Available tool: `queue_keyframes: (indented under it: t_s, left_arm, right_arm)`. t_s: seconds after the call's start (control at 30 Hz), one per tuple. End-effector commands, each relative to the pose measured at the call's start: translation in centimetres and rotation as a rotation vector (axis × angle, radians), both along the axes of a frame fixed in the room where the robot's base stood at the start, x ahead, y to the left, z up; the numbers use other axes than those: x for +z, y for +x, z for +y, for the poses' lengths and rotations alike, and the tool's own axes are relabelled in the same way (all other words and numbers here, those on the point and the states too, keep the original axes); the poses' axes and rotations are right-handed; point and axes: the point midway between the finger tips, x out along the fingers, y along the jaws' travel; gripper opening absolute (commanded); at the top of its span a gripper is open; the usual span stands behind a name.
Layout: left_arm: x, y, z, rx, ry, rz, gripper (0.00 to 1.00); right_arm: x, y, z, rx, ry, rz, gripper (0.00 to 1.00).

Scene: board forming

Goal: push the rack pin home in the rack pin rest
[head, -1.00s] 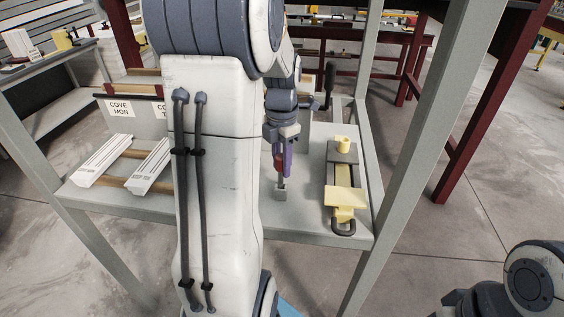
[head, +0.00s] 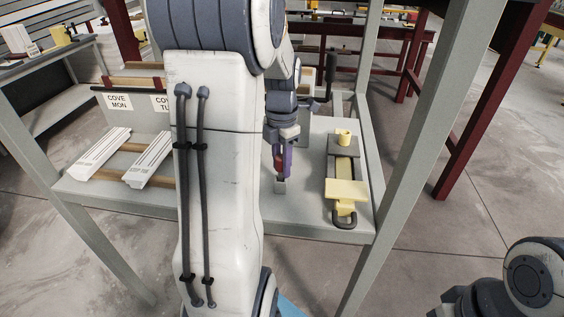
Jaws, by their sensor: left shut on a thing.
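My left gripper (head: 282,163), with purple fingers and a red patch, points down over the table and is shut. The rack pin is what it appears to hold, but the fingers hide nearly all of it. The rack pin rest looks to be the small grey block (head: 281,187) on the table, directly under the fingertips. The fingertips are at or just above its top; I cannot tell whether they touch it or how deep the pin sits. My right gripper is not in view.
A yellow and grey clamp-like fixture (head: 346,190) stands right of the block. White slotted boards (head: 149,163) lie on wooden strips at the left. The grey table (head: 310,190) has bare room between block and fixture. A grey post rises at the right.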

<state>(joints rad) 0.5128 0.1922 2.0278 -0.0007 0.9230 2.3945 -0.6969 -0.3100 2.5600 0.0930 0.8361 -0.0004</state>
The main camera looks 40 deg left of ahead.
Motion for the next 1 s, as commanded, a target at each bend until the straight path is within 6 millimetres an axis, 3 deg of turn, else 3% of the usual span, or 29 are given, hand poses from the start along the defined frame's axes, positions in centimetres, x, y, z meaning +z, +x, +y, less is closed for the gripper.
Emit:
queue_keyframes:
  t_s: [0.67,0.7,0.77,1.0]
  left_arm:
    - [-1.8,0.0,0.0,0.0,0.0,0.0,0.0]
    - [-1.6,0.0,0.0,0.0,0.0,-0.001,0.5]
    - [-1.6,0.0,0.0,0.0,0.0,0.0,0.69]
    - [-1.6,0.0,0.0,0.0,0.0,0.0,0.69]
  right_arm:
    - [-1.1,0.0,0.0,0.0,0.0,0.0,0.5]
    - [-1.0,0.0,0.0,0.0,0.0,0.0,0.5]
    - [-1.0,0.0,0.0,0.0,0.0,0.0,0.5]
    - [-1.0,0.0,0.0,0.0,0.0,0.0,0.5]
